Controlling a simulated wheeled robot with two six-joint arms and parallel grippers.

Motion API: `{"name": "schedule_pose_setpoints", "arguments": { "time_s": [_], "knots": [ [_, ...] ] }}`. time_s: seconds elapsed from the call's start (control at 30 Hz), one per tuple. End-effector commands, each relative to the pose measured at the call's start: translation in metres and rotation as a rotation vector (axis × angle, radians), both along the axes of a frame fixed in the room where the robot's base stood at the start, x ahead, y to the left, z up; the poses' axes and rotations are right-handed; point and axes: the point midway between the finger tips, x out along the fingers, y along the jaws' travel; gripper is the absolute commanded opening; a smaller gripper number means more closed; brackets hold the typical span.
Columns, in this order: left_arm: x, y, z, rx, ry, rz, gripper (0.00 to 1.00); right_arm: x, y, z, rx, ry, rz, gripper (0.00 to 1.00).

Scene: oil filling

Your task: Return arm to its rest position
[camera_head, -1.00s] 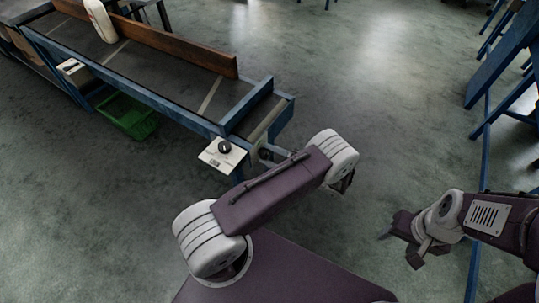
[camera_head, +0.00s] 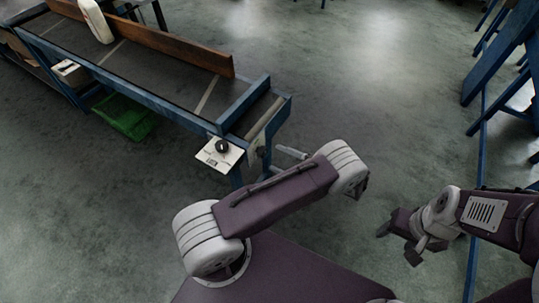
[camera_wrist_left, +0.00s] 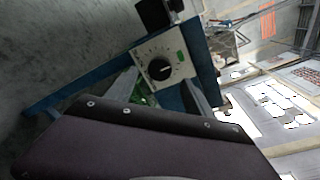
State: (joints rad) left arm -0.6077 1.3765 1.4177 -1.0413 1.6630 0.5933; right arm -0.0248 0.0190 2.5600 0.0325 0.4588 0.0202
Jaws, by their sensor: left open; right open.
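My left arm crosses the middle of the head view, from a round white shoulder joint to a white elbow joint near the conveyor's end. Its gripper is mostly hidden there behind the arm. In the left wrist view my left gripper (camera_wrist_left: 160,94) shows two grey fingers spread apart with nothing between them, over the dark wrist cover. Beyond them is a control box (camera_wrist_left: 163,66) with a black knob. My right gripper (camera_head: 398,243) is open and empty, above the floor at the right of the head view.
A blue-framed conveyor (camera_head: 160,85) runs from upper left to the centre. A white bottle (camera_head: 95,20) stands on it, and a green crate (camera_head: 125,118) sits below. A knob panel (camera_head: 220,154) is fixed near its end. Blue frames (camera_head: 500,60) stand at right. Floor between is clear.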

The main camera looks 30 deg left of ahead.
Motion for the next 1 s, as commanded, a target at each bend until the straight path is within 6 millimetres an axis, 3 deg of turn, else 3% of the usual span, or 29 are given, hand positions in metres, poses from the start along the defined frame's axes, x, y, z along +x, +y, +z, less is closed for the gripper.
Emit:
{"name": "schedule_pose_setpoints", "arguments": {
  "time_s": [0.1, 0.23, 0.73, 0.83, 0.93, 1.0],
  "knots": [
    [-0.001, -0.023, 0.0, -0.001, -0.001, -0.003, 0.61, 0.0, 0.0, -0.003, 0.0, 0.0, 0.0, 0.58],
    [-0.003, -0.035, 0.002, -0.001, 0.0, -0.001, 0.61, 0.0, 0.0, -0.004, 0.0, 0.0, 0.0, 0.58],
    [-0.003, -0.037, 0.003, 0.001, 0.001, 0.001, 0.61, 0.0, 0.0, -0.004, 0.0, 0.0, 0.0, 0.58],
    [-0.001, -0.03, 0.005, -0.004, -0.004, 0.024, 0.61, 0.0, 0.0, -0.004, 0.0, 0.0, 0.0, 0.58],
    [0.017, -0.015, 0.038, -0.066, -0.091, 0.101, 0.61, 0.0, 0.0, -0.003, 0.0, 0.0, 0.0, 0.58],
    [0.022, 0.009, 0.077, -0.111, -0.156, 0.184, 0.61, 0.0, 0.0, -0.003, 0.0, 0.0, 0.0, 0.58]
  ]
}}
